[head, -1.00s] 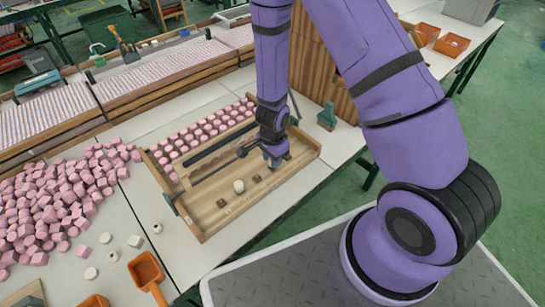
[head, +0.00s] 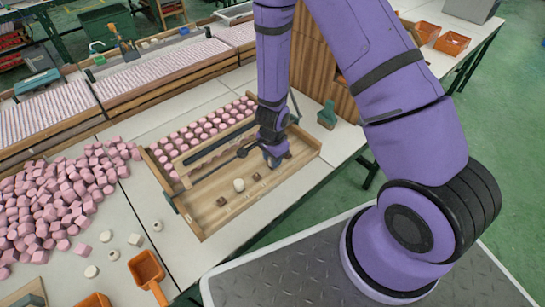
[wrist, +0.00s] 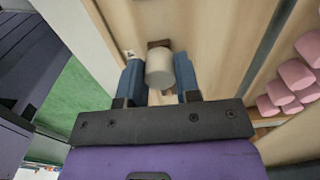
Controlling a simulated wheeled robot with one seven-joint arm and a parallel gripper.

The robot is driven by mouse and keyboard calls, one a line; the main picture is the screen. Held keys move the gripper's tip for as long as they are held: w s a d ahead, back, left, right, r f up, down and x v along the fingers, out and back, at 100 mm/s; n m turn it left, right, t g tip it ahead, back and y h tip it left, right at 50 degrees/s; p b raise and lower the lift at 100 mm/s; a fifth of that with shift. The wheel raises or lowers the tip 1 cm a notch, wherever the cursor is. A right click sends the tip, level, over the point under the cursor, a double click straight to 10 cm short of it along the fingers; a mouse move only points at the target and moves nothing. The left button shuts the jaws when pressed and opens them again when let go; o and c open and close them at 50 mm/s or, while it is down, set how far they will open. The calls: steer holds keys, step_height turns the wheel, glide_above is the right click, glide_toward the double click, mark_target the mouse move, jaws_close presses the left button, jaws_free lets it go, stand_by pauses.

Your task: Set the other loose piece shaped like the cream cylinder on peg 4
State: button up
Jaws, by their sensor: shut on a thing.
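My gripper (wrist: 160,80) is shut on a cream cylinder (wrist: 160,67), held between its two blue fingers. In the head view my gripper (head: 273,160) is low over the right part of the wooden tray's front strip; the held piece cannot be made out there. In the wrist view a brown block (wrist: 158,44) shows just beyond the cylinder; whether they touch is unclear. Another cream piece (head: 239,185) stands in the front strip, left of my gripper. Small brown blocks stand on either side of it, one left (head: 221,201) and one right (head: 256,177). Peg numbers are unreadable.
Pink pieces (head: 205,132) fill the tray's back. A dark bar (head: 220,145) lies across its middle. Several pale loose pieces (head: 135,240) lie on the table left of the tray, near a pink heap (head: 60,200) and an orange scoop (head: 147,272). A green object (head: 327,117) stands right.

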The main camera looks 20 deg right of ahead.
steer(key=shift+f, duration=0.15)
stand_by(0.5)
steer(key=o, duration=1.5)
steer(key=shift+c, duration=0.2)
steer(key=shift+r, duration=3)
steer(key=shift+r, duration=0.1)
